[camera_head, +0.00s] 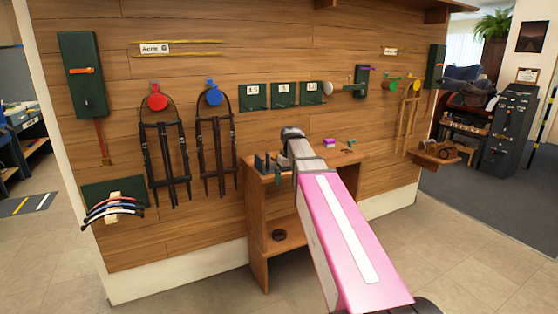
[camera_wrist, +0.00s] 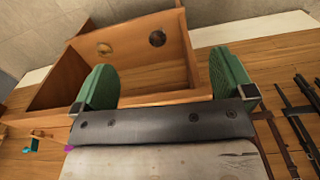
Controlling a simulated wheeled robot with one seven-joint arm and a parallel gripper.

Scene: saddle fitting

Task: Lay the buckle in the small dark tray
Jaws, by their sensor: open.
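My gripper (camera_wrist: 166,84) is open in the wrist view, with its two green fingers wide apart and nothing held between them. It is over the wooden shelf unit (camera_wrist: 72,77). In the head view my pink arm reaches to that unit and hides part of its top; the fingertips are not clear there. A small dark round piece (camera_head: 279,235) lies on the lower shelf; a dark round spot (camera_wrist: 157,38) shows inside the unit in the wrist view. Either may be the small dark tray, but I cannot tell. I cannot pick out the buckle.
A purple block (camera_head: 329,142) and small dark and green pieces lie on the unit's top, right of my arm. Upright dark pieces (camera_head: 268,162) stand at its left. Bridles (camera_head: 165,150) hang on the plank wall to the left. The floor in front is clear.

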